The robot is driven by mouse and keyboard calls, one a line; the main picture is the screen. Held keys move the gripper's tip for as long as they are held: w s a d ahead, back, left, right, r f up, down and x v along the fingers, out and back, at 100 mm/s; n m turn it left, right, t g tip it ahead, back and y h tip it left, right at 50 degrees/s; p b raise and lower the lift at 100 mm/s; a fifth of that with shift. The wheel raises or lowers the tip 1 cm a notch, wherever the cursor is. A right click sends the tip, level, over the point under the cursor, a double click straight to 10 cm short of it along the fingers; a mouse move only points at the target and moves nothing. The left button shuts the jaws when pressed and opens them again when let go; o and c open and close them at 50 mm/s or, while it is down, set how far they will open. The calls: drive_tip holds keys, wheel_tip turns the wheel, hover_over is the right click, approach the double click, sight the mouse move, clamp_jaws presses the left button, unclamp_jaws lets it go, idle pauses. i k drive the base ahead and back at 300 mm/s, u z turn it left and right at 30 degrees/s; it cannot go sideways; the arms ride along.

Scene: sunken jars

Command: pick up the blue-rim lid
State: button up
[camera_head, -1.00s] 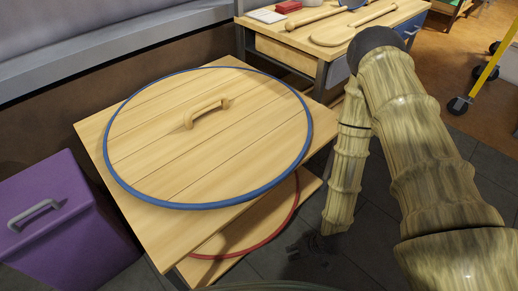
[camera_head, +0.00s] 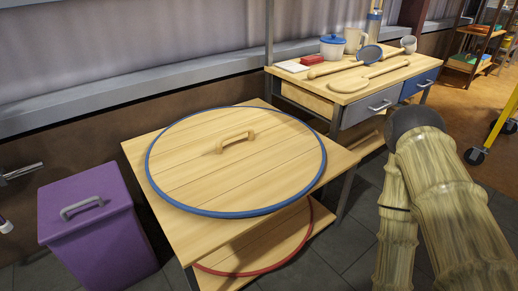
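The blue-rim lid (camera_head: 240,175) is a large round wooden disc with a blue edge and an arched wooden handle (camera_head: 236,141) on top. It lies flat on the upper board of a small wooden table (camera_head: 148,150). My arm, with a bamboo-like look, reaches in at the right, apart from the lid. My gripper's fingers cannot be made out, so its state is hidden.
A red-rim lid (camera_head: 270,248) lies on the shelf below. A purple bin (camera_head: 100,240) with a grey handle stands at the left. A workbench (camera_head: 385,84) behind holds paddles, a blue-lidded pot (camera_head: 332,46) and a mug (camera_head: 355,40). A wall runs behind.

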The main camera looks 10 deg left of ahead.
sight(228, 163)
drive_tip(key=z, duration=1.4)
drive_tip(key=i, duration=0.95)
drive_tip(key=u, duration=2.8)
